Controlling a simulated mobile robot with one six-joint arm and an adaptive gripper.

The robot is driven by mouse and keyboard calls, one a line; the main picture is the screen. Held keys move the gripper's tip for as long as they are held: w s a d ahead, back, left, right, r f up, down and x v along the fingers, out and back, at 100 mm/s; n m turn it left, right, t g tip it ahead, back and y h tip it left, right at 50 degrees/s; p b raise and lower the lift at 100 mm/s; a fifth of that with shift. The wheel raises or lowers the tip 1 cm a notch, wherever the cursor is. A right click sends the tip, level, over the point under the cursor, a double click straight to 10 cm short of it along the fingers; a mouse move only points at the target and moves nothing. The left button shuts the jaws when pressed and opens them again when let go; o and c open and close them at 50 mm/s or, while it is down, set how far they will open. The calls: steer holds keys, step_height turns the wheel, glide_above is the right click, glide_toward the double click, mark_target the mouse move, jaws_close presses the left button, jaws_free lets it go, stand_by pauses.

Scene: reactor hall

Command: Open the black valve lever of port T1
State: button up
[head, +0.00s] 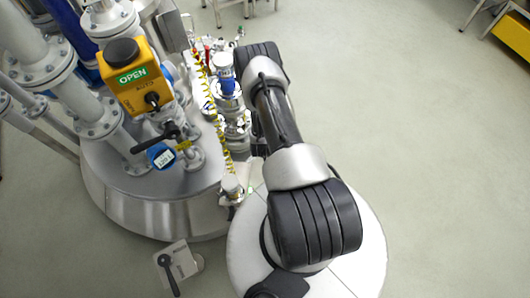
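A black lever handle (155,139) sits on a valve on top of the steel vessel, in front of the yellow box. A small yellow label (184,145) and a blue round gauge or tag (160,155) are beside it. A second black lever (170,275) shows on a grey plate at the bottom, left of my base. I cannot read a T1 marking at either lever. My arm reaches up the picture, right of the vessel and apart from both levers. I cannot make out my gripper; the arm seems to hide it.
The steel vessel (150,210) fills the left, with white flanged pipes (45,70) behind. A yellow box (134,80) reading OPEN stands on it. A yellow coiled hose (213,110) and fittings stand close to my arm.

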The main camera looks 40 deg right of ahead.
steer(key=shift+f, duration=0.1)
steer(key=shift+c, duration=0.2)
jaws_close()
stand_by(0.6)
